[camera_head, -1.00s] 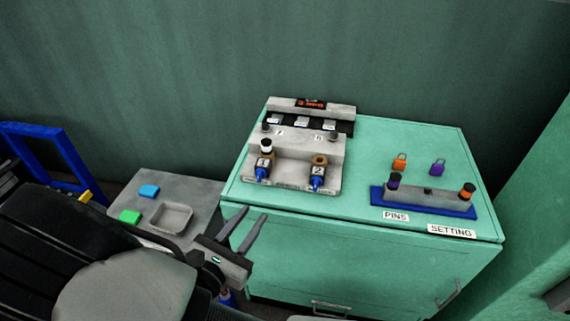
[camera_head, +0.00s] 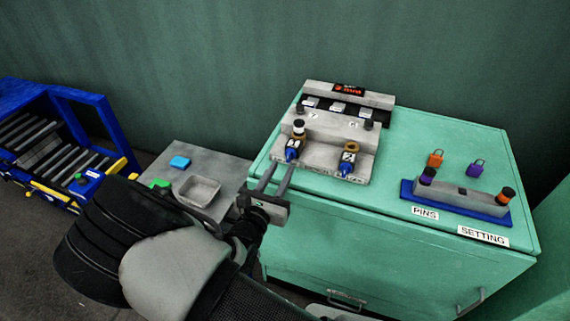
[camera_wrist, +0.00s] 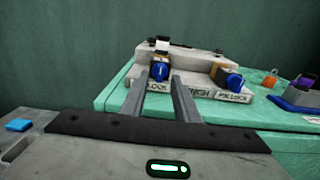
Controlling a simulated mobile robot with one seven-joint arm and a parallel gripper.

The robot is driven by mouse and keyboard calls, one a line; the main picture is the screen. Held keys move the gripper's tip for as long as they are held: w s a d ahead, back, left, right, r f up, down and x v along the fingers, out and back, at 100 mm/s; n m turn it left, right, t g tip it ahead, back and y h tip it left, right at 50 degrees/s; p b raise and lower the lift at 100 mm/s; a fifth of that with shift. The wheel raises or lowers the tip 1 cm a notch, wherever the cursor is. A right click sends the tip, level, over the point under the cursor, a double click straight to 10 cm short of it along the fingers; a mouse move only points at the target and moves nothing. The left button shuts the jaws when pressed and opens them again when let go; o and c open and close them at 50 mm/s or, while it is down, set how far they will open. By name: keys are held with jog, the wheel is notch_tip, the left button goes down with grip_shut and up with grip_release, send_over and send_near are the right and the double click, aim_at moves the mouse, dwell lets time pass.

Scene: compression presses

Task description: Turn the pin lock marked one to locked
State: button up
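The grey press fixture (camera_head: 335,155) stands on the green cabinet. The pin lock marked one is a blue knob (camera_head: 292,154) at its front left, under a post with a white-and-black top; a "1" label sits by it. The knob also shows in the wrist view (camera_wrist: 159,71), between the fingertips in the picture. A second blue knob (camera_head: 346,168), marked 2, is to its right. My gripper (camera_head: 280,168) is open and empty, its two fingers pointing at the first knob from in front and slightly below. A gap seems to remain; exact distance is unclear.
The green cabinet (camera_head: 390,225) carries a blue-based pin holder (camera_head: 455,203) and orange and purple padlocks (camera_head: 436,159) on the right. A grey table (camera_head: 225,165) with a tray (camera_head: 198,190) is at left. A blue roller conveyor (camera_head: 60,140) is far left.

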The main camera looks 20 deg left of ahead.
aim_at(287, 159)
jog(key=shift+w+d, duration=0.15)
jog(key=shift+w, duration=1.65)
grip_shut()
